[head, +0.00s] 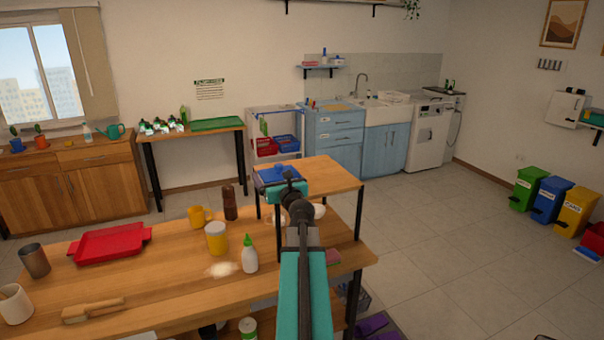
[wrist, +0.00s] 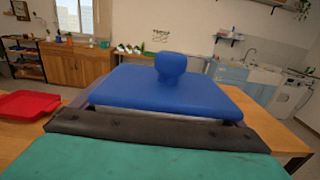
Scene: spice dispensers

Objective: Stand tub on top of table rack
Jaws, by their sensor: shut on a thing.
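The tub (head: 277,175) has a blue lid with a round knob. In the wrist view the blue lid (wrist: 175,92) fills the middle, level, and hides most of the body below it. My gripper (head: 288,184) is shut on the tub; its dark finger edge (wrist: 150,130) lies across the near side. The table rack (head: 325,178) is a raised wooden shelf on dark legs at the right end of the table. In the head view the tub overlaps the rack's left part. I cannot tell whether it touches the rack top. My arm hides part of the rack.
On the wooden table (head: 150,285) stand a yellow-and-white container (head: 216,238), a white bottle with green tip (head: 249,254), a dark brown bottle (head: 230,202), a yellow mug (head: 198,216) and a red tray (head: 110,243). White bowls (head: 320,211) sit under the rack. The rack's right side is clear.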

